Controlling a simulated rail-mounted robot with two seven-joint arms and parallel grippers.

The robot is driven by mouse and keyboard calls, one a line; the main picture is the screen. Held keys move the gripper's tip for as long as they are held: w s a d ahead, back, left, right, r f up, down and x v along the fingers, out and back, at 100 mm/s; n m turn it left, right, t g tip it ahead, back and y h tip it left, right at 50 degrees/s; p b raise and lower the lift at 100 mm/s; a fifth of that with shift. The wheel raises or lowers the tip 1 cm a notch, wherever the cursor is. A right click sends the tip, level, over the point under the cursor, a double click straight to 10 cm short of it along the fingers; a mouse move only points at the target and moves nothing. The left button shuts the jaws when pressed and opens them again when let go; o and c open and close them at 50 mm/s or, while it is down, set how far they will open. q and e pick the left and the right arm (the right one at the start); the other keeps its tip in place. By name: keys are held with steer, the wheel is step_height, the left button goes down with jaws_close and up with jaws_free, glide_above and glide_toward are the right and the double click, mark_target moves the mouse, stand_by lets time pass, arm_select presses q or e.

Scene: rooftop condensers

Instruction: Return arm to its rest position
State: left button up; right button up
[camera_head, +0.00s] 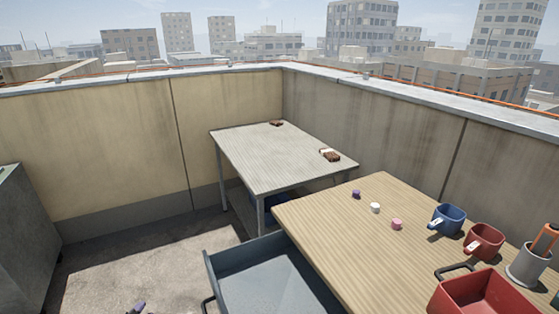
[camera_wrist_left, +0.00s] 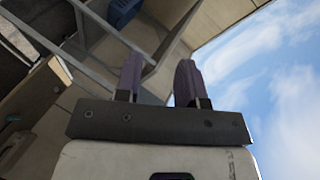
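My left gripper (camera_wrist_left: 160,75) shows in the left wrist view with its two purple-grey fingers apart and nothing between them. In the head view only a small dark purple tip (camera_head: 138,307) shows at the bottom edge, which seems to be the same gripper. It is over the floor, left of the open drawer and apart from both tables. The rest of that arm is out of the head view. My right gripper is in neither view.
An open grey drawer (camera_head: 262,276) juts out beside the wooden table (camera_head: 335,235). That table bears a blue mug (camera_head: 450,218), a red mug (camera_head: 485,241), a red bin (camera_head: 480,297) and small pieces. A grey table (camera_head: 265,160) stands behind. A grey cabinet (camera_head: 22,240) is at left.

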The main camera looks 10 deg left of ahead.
arm_select(q)
steer(key=s+d+r+n+g+h+p, duration=0.1)
steer(key=s+d+r+n+g+p, duration=0.25)
steer(key=s+d+r+p, duration=0.55)
steer(key=s+d+r+n+g+h+p, duration=0.2)
steer(key=s+d+r+n+g+p, duration=0.3)
steer(key=s+d, duration=0.8)
steer(key=s+d+r+g+h+p, duration=0.1)
steer(key=s+d+r+p, duration=0.1)
steer(key=s+r+p, duration=0.3)
steer(key=s+d+g+p, duration=0.1)
steer(key=s+d+p, duration=0.15)
steer(key=s, duration=0.55)
step_height(320, 180, up, 37)
steer(key=p, duration=3.6)
steer(key=shift+w+r, duration=0.15)
steer(key=shift+w, duration=0.25)
steer(key=shift+s+m, duration=0.1)
steer(key=shift+m, duration=0.15)
